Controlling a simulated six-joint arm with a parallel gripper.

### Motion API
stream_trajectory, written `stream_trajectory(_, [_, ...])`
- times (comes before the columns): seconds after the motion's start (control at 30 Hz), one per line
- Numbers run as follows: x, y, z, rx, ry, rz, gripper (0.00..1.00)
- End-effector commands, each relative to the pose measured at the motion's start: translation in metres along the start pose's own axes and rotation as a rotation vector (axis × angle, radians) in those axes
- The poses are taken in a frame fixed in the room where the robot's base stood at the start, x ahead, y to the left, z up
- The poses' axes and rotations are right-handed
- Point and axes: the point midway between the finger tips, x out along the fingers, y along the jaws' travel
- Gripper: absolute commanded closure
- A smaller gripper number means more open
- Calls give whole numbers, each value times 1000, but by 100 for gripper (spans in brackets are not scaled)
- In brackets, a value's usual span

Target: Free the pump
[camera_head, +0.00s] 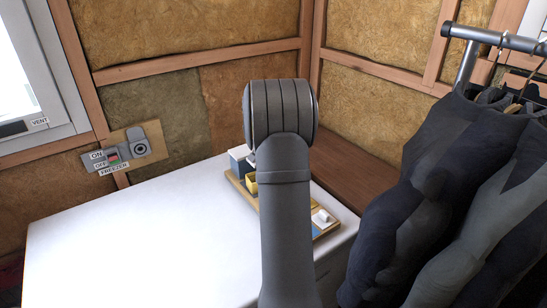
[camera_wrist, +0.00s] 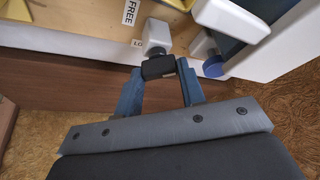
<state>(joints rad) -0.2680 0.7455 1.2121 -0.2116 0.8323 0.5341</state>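In the wrist view my gripper (camera_wrist: 160,70) has its two blue fingers on either side of the black end of a small grey lever (camera_wrist: 157,36). The fingers look closed against its sides. The lever stands at the edge of a pale wooden board (camera_wrist: 75,38), beside a label reading "FREE" (camera_wrist: 131,10) and a partly hidden label starting "LO" (camera_wrist: 137,43). To its right is a white fitting (camera_wrist: 232,18) with a blue round cap (camera_wrist: 213,66); I cannot tell whether this is the pump. In the head view my arm hides my gripper.
A white worktop (camera_head: 130,240) carries the wooden board (camera_head: 240,188) with a blue-grey box (camera_head: 240,160) and a yellow block (camera_head: 251,181). Dark suits (camera_head: 440,190) hang at right. A freezer switch (camera_head: 118,152) is on the wall. The worktop's left is clear.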

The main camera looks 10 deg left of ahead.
Motion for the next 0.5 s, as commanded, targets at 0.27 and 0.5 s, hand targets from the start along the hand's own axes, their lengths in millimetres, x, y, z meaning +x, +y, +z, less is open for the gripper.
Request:
stream_trajectory(0.27, [0, 0, 0, -30, -1, -13, 86])
stream_trajectory(0.5, [0, 2, 0, -175, -1, -73, 86])
